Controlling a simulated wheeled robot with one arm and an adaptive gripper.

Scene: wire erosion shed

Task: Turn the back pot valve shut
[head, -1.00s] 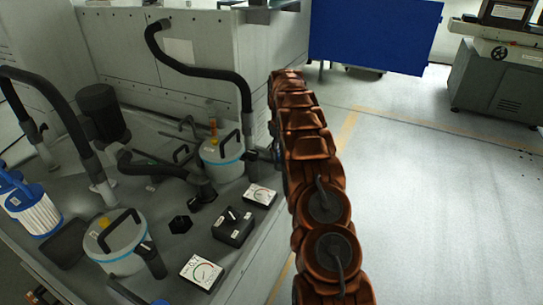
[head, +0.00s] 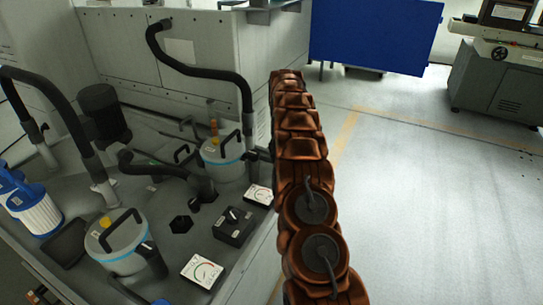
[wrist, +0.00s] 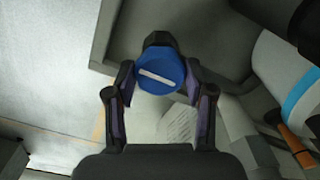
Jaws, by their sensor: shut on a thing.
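The back pot (head: 222,162) is a pale cylinder with a blue band and dark handle. Part of it shows at the right of the wrist view (wrist: 302,92). The valve's round blue knob (wrist: 159,75), with a white line across its face, sits between my fingertips. The line is nearly level in the wrist view, dipping slightly to the right. My gripper (wrist: 160,78) is shut on the knob, one finger on each side. In the head view my arm hides the gripper and the valve.
The front pot (head: 122,245) stands nearer on the grey deck. Black hoses (head: 200,69), a black switch box (head: 233,226) and two white gauges (head: 202,271) (head: 259,196) surround the pots. Open floor (head: 430,200) lies to the right.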

